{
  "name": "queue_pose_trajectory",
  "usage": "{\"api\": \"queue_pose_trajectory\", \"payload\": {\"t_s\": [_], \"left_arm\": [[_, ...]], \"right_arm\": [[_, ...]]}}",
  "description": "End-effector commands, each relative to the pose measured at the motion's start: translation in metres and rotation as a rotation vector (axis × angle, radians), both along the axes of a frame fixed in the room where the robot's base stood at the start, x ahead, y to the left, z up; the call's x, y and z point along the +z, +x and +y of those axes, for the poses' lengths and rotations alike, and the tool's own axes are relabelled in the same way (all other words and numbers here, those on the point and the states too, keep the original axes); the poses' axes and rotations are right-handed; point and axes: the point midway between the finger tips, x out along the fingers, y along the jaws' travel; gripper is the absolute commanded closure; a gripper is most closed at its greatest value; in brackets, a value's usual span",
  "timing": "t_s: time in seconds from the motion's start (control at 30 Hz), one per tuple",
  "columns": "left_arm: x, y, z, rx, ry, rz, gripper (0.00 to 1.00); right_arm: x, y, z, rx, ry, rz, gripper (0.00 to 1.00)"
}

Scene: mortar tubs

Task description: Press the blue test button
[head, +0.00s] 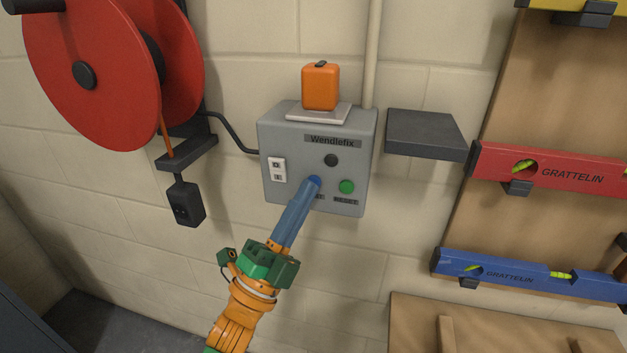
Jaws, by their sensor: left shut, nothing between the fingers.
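A grey wall box (366,150) labelled "Wendlefix" carries the controls. The blue test button (315,180) shows as a small brighter blue spot on its front, left of the green reset button (346,187). My left gripper (307,190) reaches up from below, its blue fingers shut together with nothing between them. The fingertips overlap the lower left of the blue button in the picture; I cannot tell whether they touch it. They also cover part of the label beneath it. My right gripper is not in view.
The box also has a dark round lamp (331,160) and a white switch (277,169). An orange block (320,87) stands on top. A dark shelf (425,133) juts out at right, a red reel (90,75) at left. Wall below the box is clear.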

Motion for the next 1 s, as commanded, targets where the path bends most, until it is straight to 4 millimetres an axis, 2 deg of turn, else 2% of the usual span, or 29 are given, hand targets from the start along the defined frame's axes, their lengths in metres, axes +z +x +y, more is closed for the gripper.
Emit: {"api": "queue_pose_trajectory", "payload": {"t_s": [0.17,0.47,1.0], "left_arm": [[0.001,-0.009,0.003,0.0,0.001,0.0,1.0],[0.0,-0.011,0.004,0.0,0.0,0.0,1.0],[0.0,-0.056,0.018,0.0,0.001,0.0,1.0]], "right_arm": [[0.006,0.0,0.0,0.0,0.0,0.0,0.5],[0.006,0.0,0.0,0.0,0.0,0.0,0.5],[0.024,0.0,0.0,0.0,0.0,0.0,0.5]]}}
